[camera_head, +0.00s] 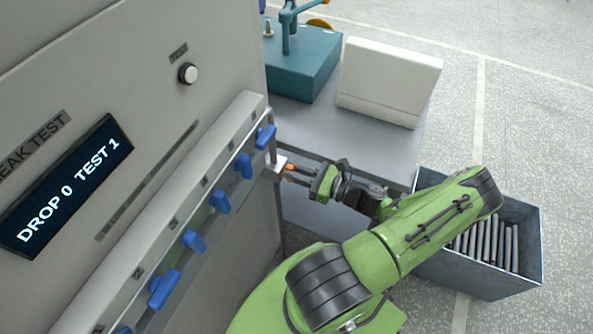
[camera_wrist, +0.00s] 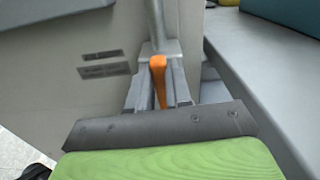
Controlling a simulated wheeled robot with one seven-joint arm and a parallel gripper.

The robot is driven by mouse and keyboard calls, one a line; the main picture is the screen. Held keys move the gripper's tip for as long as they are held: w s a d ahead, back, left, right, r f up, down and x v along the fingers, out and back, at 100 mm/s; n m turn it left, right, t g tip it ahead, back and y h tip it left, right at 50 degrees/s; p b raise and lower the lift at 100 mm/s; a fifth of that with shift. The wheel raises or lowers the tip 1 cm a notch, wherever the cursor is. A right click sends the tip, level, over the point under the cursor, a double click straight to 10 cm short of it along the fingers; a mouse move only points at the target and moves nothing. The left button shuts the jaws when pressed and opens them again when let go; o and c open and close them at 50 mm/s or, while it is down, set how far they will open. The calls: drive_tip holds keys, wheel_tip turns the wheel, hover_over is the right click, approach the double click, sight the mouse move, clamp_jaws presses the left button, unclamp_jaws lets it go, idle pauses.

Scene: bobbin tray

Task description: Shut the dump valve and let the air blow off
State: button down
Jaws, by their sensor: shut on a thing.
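The dump valve's orange handle (camera_wrist: 158,80) stands between the two fingers of my gripper (camera_wrist: 160,92) in the wrist view. My gripper is shut on it. In the head view the orange handle (camera_head: 290,168) shows as a small patch at the right end of the leak test panel, with my gripper (camera_head: 296,174) around it. The fingers hide part of the handle, and I cannot tell the valve's exact position. The panel's display (camera_head: 68,186) reads "DROP 0 TEST 1".
Several blue valve handles (camera_head: 221,201) line the panel's front rail. A round button (camera_head: 188,73) sits above them. A grey bench (camera_head: 375,138) behind carries a teal fixture (camera_head: 302,65) and a white box (camera_head: 388,80). A metal bin (camera_head: 480,282) of dark rods stands right, beyond my arm.

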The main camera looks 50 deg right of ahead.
drive_tip(key=n, duration=0.4)
drive_tip(key=a+f+n, duration=0.1)
drive_tip(key=n, duration=0.7)
drive_tip(key=shift+s+a+f+n+b, duration=0.15)
drive_tip(key=shift+s+a+n+b, duration=0.1)
drive_tip(key=shift+n+b, duration=0.15)
drive_tip(key=shift+f+n+b, duration=0.15)
drive_tip(key=shift+n+b, duration=0.1)
drive_tip(key=shift+n, duration=0.85)
drive_tip(key=shift+f+n+b, duration=0.15)
drive_tip(key=shift+n+b, duration=0.05)
drive_tip(key=shift+n, duration=0.9)
drive_tip(key=c, duration=1)
unclamp_jaws()
drive_tip(key=shift+c, duration=0.2)
